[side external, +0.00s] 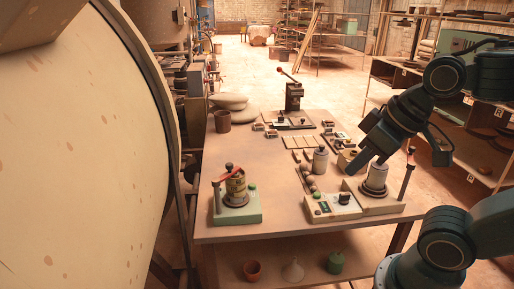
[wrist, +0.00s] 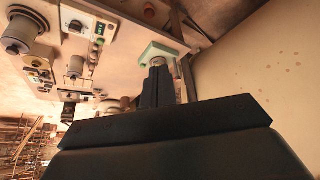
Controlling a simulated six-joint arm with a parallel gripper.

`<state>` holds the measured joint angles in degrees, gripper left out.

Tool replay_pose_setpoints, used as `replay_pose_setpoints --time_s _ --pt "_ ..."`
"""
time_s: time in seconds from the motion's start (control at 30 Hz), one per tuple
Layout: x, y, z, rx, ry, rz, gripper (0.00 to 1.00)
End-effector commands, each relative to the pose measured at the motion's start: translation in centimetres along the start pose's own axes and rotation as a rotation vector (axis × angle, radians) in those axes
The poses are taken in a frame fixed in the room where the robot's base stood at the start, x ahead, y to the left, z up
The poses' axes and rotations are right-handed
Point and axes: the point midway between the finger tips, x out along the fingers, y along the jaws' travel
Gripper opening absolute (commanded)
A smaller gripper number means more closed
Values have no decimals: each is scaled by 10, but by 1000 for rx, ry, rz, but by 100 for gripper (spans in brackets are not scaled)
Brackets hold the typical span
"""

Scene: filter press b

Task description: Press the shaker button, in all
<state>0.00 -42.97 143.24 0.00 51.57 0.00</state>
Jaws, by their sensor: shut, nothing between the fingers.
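A pale green base (side external: 237,207) with a cylinder under a red-handled clamp stands at the table's front left; its green base (wrist: 165,50) also shows just beyond my fingertips in the wrist view. A pale control box (side external: 333,206) with a dark knob and a green button (side external: 317,195) sits at the front right, joined to a unit carrying a grey cylinder (side external: 374,178). The box also shows in the wrist view (wrist: 84,18). I cannot tell which unit is the shaker. My gripper (side external: 352,171) is shut and empty, raised above the table's right side; it also shows in the wrist view (wrist: 157,68).
A smaller grey cylinder (side external: 320,161) and several round pieces stand behind the control box. An upright post with a red top (side external: 407,172) is at the right edge. A lever press (side external: 292,97) is at the back. The table's front middle (side external: 283,210) is clear.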

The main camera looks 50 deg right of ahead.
Motion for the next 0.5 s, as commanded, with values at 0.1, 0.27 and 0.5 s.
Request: replay_pose_setpoints --time_s 0.1,0.27,0.5 --pt "0 0 -2 4 1 0 0" --pt "4 1 -10 21 6 2 0" --pt "16 5 -37 88 26 7 0"
